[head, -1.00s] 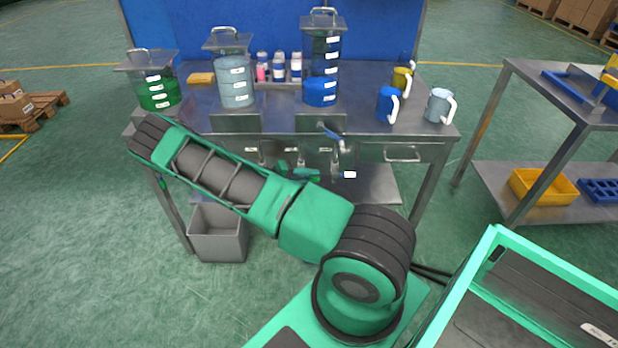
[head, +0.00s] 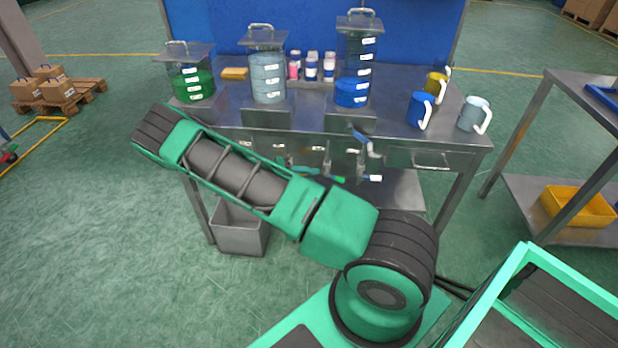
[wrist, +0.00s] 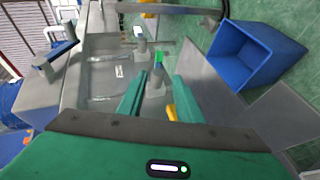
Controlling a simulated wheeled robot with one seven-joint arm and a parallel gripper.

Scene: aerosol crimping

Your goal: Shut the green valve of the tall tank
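The tall tank (head: 354,58) stands on the steel table with blue liquid at its bottom and a lid on top. Below the table's front edge, a green valve handle (head: 335,179) shows, partly overlapped by other taps. In the wrist view a green handle (wrist: 158,58) on a grey fitting stands just beyond the fingertips, roughly centred between them. My gripper (wrist: 160,76) is open, its two green fingers apart with nothing clasped. I cannot tell whether a finger touches the handle.
A blue-handled tap (head: 362,138) and a white-ended handle (head: 375,178) are close by. The green-liquid tank (head: 191,84), a middle tank (head: 267,75) and mugs stand on the table. A blue bin (wrist: 258,52) is at right in the wrist view.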

